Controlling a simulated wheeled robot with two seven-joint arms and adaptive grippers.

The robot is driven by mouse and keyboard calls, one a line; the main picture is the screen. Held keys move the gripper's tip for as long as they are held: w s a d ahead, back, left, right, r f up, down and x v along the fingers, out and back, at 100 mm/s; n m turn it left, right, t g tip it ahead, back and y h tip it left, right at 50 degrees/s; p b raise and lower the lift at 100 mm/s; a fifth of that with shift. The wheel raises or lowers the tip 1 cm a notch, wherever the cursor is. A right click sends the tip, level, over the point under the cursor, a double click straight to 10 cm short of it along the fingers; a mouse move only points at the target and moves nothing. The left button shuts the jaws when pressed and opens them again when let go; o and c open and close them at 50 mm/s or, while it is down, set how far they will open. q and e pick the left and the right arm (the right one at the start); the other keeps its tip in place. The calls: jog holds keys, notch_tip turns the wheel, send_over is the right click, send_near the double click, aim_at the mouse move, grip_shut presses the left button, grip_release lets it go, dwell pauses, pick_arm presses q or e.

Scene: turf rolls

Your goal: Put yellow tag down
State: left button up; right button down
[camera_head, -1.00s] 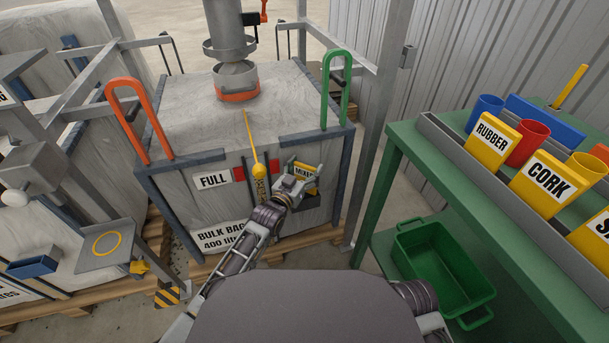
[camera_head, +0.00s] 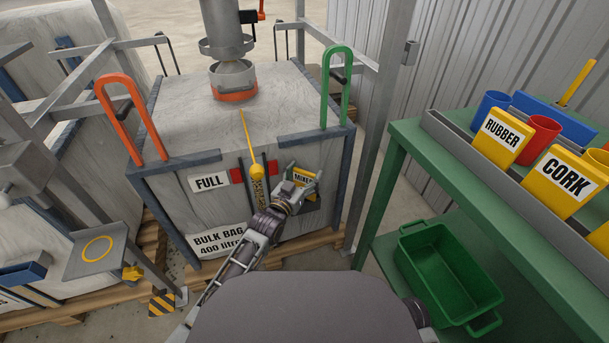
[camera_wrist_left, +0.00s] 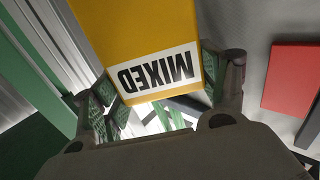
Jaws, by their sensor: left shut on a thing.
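The yellow tag (camera_head: 304,177) marked MIXED is held by my left gripper (camera_head: 301,174) in front of the bulk bag's front face, right of a red patch. In the left wrist view the tag (camera_wrist_left: 140,35) fills the upper middle between the two finger pads, its white label upside down. My left gripper is shut on the tag. Whether the tag touches the bag is hard to tell. A dark edge shows behind the tag in the head view, partly hidden by the gripper. My right gripper is not in view.
The bulk bag (camera_head: 215,125) stands in a blue-grey frame with an orange loop (camera_head: 106,105) and a green loop (camera_head: 350,85).

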pick_arm(q)
jog(key=shift+f, duration=0.4)
jog(key=o, duration=1)
jog(key=shift+r, duration=0.15)
